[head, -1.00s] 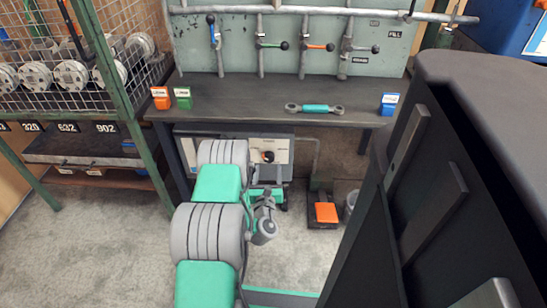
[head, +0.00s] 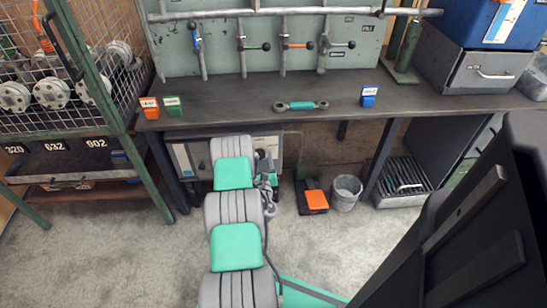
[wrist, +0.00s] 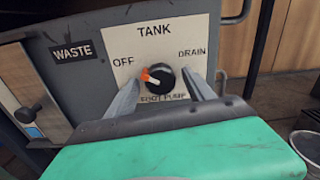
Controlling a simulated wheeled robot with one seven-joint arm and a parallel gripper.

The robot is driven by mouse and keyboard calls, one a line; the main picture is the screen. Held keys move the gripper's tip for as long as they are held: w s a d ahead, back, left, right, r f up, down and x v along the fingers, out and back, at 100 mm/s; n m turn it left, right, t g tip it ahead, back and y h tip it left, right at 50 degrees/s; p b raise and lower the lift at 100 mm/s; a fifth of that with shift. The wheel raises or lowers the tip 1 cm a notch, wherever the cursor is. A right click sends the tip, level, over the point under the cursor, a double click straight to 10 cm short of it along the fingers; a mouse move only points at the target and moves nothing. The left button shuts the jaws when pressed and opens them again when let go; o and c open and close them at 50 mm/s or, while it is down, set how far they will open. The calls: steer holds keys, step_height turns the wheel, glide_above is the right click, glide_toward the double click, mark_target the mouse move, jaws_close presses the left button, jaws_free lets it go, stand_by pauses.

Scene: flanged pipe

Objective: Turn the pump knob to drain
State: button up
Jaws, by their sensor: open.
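The pump knob (wrist: 158,79) is black with an orange-and-white pointer, on a white panel (wrist: 155,45) marked TANK, OFF, DRAIN and FOOT PUMP. Its pointer is turned to the left, toward OFF; DRAIN is at upper right. In the wrist view my gripper (wrist: 159,84) is open, with one grey finger at each side of the knob and gaps showing between. I cannot tell how far its tips are from the panel. In the head view the pump unit (head: 188,158) stands under the bench, with its front partly hidden by my arm.
The dark bench (head: 230,100) overhangs the unit and carries an orange box, a green box, a blue box and a wrench-like tool (head: 301,105). A foot pedal (head: 314,197) and a bucket (head: 346,192) stand on the floor to the right. A wire rack (head: 60,80) stands left.

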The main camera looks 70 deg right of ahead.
steer(key=shift+c, duration=0.4)
jaws_close()
steer(key=shift+m, duration=0.3)
steer(key=m, duration=1.1)
steer(key=shift+m, duration=0.3)
steer(key=m, duration=0.6)
steer(key=shift+p, duration=0.3)
steer(key=m, duration=0.5)
steer(key=shift+m, duration=0.4)
